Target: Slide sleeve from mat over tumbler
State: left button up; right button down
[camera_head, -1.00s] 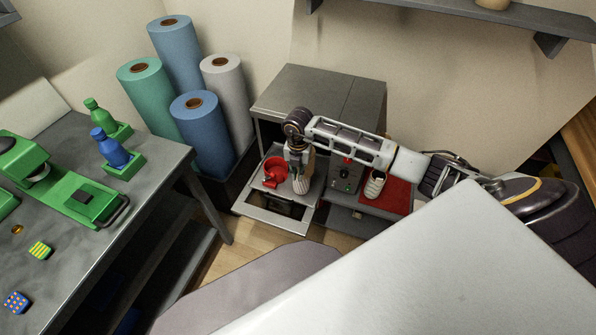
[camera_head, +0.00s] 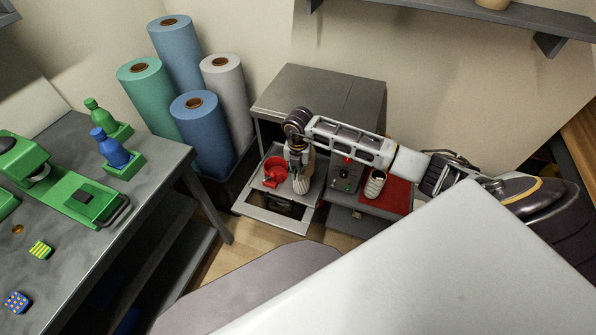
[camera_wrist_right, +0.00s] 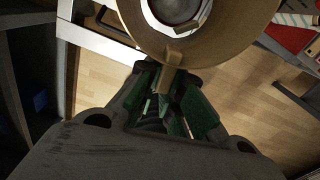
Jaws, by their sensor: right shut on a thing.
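A tan sleeve (camera_head: 309,164) is at my right gripper (camera_head: 299,160), above the pull-out shelf. In the right wrist view, my right gripper (camera_wrist_right: 172,80) is shut on a tab of the round tan sleeve (camera_wrist_right: 221,43). A white faceted tumbler (camera_head: 302,186) shows below the sleeve. In the wrist view its pale angular rim and dark inside (camera_wrist_right: 176,12) show within the sleeve's ring. How far the sleeve is down around the tumbler I cannot tell. The red mat (camera_head: 398,194) lies to the right. My left gripper is not in view.
A red mug (camera_head: 275,170) stands left of the tumbler on the shelf (camera_head: 262,213). A white striped cup (camera_head: 375,184) stands at the mat's left. A grey panel with a red light (camera_head: 345,176) is between. Rolls (camera_head: 196,130) stand left of the cabinet (camera_head: 318,92).

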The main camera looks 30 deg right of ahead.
jog(key=shift+f+b, duration=0.45)
jog(key=shift+f, duration=0.25)
jog(key=shift+f+b, duration=0.7)
jog(key=shift+f, duration=0.45)
jog(key=shift+f, duration=0.15)
dwell(0.9)
jog(key=shift+f+b, duration=0.95)
jog(key=shift+f, duration=0.55)
dwell(0.6)
jog(key=c, duration=1.5)
grip_release()
